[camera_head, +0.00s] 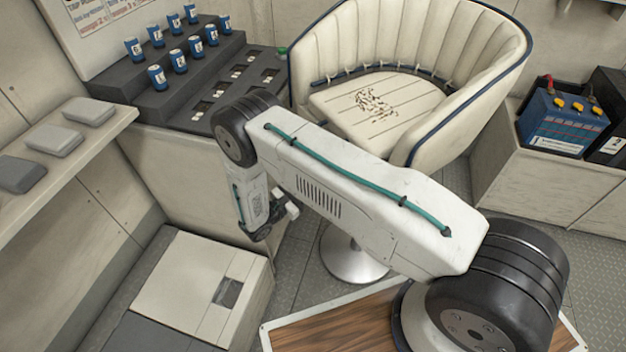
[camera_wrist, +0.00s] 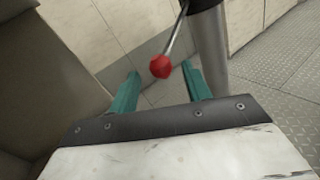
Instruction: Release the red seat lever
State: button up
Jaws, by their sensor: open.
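The red seat lever knob (camera_wrist: 161,67) shows in the wrist view, at the end of a thin metal rod that runs up toward the seat post (camera_wrist: 211,50). My gripper (camera_wrist: 162,80) is open, with its two teal fingers apart. In the picture the knob appears between and slightly beyond the fingertips; I see no contact. In the head view the cream bucket seat (camera_head: 440,45) stands behind my arm on a round metal base (camera_head: 352,258). The lever is hidden there, and my gripper's fingertips cannot be made out.
A grey stepped rack (camera_head: 185,75) with several blue cans stands at the back left. A shelf (camera_head: 45,165) with grey blocks runs along the left wall. A beige box (camera_head: 195,280) sits at lower left. Blue and black batteries (camera_head: 563,125) stand at right. Metal floor is clear around the post.

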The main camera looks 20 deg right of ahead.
jog(key=shift+x, duration=2.15)
